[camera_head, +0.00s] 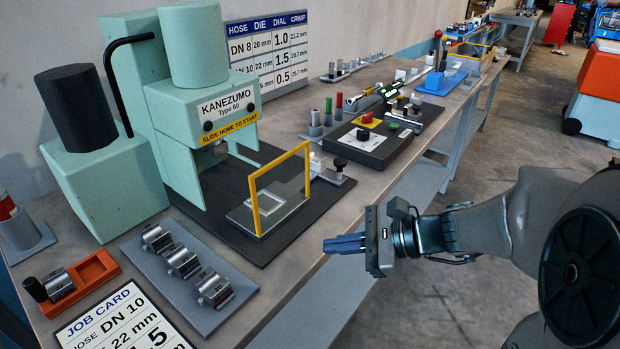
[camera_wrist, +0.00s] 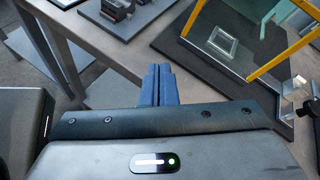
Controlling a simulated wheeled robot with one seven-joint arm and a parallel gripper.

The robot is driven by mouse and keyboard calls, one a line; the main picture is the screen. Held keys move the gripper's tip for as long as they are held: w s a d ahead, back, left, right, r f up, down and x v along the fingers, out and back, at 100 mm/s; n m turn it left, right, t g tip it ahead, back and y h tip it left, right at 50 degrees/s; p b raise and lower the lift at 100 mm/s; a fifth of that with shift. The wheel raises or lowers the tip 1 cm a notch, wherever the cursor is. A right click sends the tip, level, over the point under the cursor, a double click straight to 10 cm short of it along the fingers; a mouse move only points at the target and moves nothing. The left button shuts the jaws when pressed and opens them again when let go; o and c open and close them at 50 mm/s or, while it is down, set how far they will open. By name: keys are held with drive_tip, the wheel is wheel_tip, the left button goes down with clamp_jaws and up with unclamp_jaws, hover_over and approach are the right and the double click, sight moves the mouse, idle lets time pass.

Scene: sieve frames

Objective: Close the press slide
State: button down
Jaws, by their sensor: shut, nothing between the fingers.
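The mint-green press (camera_head: 190,100), labelled KANEZUMO Type 60, stands on a black base plate on the workbench. Its slide (camera_head: 268,208) is a light plate with a yellow upright frame (camera_head: 256,215), and it sits out in front of the press body, toward the bench's front edge. In the wrist view the fingers (camera_wrist: 157,72) point toward the bench.
A grey tray with several metal dies (camera_head: 183,262) and an orange holder (camera_head: 92,272) lie left of the slide. A job card (camera_head: 125,320) is at the front. A black control box (camera_head: 375,140) stands right of the press.

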drive_tip(key=w+d+f+m+t+y+b, duration=0.1)
drive_tip(key=w+d+m+t+b, duration=0.2)
drive_tip(key=w+d+m+t, duration=0.5)
drive_tip(key=m, duration=0.1)
approach(300, 182)
drive_tip(key=x, duration=0.7)
